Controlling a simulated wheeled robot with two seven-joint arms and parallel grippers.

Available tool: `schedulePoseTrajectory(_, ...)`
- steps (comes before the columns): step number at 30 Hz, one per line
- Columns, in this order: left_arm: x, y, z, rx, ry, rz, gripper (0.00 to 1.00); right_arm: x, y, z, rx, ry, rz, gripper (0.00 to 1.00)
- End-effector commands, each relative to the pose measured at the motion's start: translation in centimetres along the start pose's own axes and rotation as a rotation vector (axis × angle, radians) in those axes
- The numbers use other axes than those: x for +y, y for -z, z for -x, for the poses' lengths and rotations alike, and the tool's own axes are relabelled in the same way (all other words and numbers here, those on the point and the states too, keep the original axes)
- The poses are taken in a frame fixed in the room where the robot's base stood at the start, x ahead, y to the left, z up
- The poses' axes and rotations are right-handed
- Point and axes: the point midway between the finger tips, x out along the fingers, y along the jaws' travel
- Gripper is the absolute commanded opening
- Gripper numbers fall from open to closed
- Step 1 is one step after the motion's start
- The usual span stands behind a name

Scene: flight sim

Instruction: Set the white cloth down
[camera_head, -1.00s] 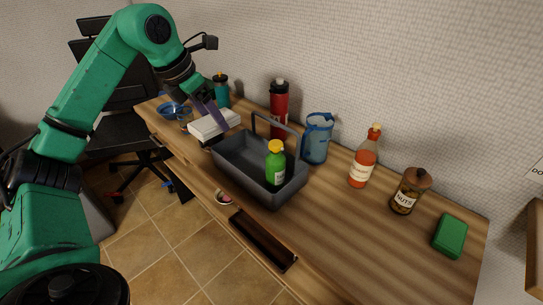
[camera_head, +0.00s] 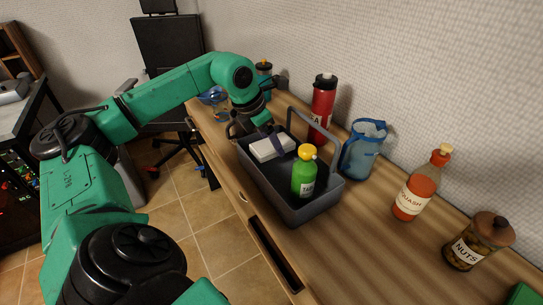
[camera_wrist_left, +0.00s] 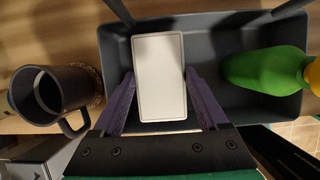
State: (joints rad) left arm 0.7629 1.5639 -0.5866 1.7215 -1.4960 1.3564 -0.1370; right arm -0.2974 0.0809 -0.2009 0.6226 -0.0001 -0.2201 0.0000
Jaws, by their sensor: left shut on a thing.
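The white cloth (camera_head: 272,146), a flat white block shape, is at the left end of the grey caddy (camera_head: 322,208), within its outline. My left gripper (camera_head: 268,137) holds it from above. In the left wrist view the cloth (camera_wrist_left: 159,75) lies between the two purple fingers of my left gripper (camera_wrist_left: 160,82), over the caddy's dark floor (camera_wrist_left: 218,100). I cannot tell whether the cloth touches that floor. My right gripper is not in view.
A green bottle with a yellow cap (camera_head: 304,172) stands in the caddy. A dark mug (camera_wrist_left: 52,95) is beside the caddy. A red flask (camera_head: 322,102), blue jug (camera_head: 364,150), squash bottle (camera_head: 414,193) and nuts jar (camera_head: 472,245) stand along the table.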

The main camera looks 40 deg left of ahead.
Motion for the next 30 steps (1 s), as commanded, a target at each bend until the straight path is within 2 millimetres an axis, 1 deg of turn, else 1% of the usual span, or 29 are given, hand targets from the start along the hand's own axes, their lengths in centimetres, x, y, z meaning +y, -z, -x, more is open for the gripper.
schedulePoseTrajectory(1,0.0,0.3,-0.6,0.001,-0.001,0.0,0.24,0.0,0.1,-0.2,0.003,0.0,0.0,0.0)
schedulePoseTrajectory(4,0.0,0.7,-1.6,0.002,0.0,0.001,0.24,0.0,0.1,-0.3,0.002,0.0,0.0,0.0)
schedulePoseTrajectory(9,0.0,1.9,-4.6,0.002,0.0,0.001,0.24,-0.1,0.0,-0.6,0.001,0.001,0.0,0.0)
schedulePoseTrajectory(10,0.0,2.0,-4.9,0.0,0.0,0.001,0.24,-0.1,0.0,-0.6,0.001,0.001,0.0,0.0)
schedulePoseTrajectory(12,0.0,2.1,-5.1,0.0,0.0,0.0,0.24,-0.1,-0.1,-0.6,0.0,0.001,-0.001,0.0)
schedulePoseTrajectory(17,0.0,2.1,-5.1,-0.001,-0.001,0.0,0.24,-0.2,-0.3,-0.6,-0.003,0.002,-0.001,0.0)
schedulePoseTrajectory(20,0.0,2.2,-5.4,-0.001,0.0,0.0,0.24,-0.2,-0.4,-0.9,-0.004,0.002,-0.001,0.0)
schedulePoseTrajectory(21,0.0,2.2,-5.3,-0.001,-0.001,0.0,0.88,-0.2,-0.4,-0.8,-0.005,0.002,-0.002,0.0)
schedulePoseTrajectory(22,0.0,2.2,-5.3,-0.001,-0.001,0.0,0.99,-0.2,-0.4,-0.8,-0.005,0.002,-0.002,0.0)
schedulePoseTrajectory(28,0.0,2.1,-5.2,-0.001,0.0,0.0,1.0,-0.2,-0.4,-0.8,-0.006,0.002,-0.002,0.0)
schedulePoseTrajectory(30,0.0,2.0,-4.9,-0.001,-0.001,0.0,1.0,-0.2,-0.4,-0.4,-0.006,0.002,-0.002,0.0)
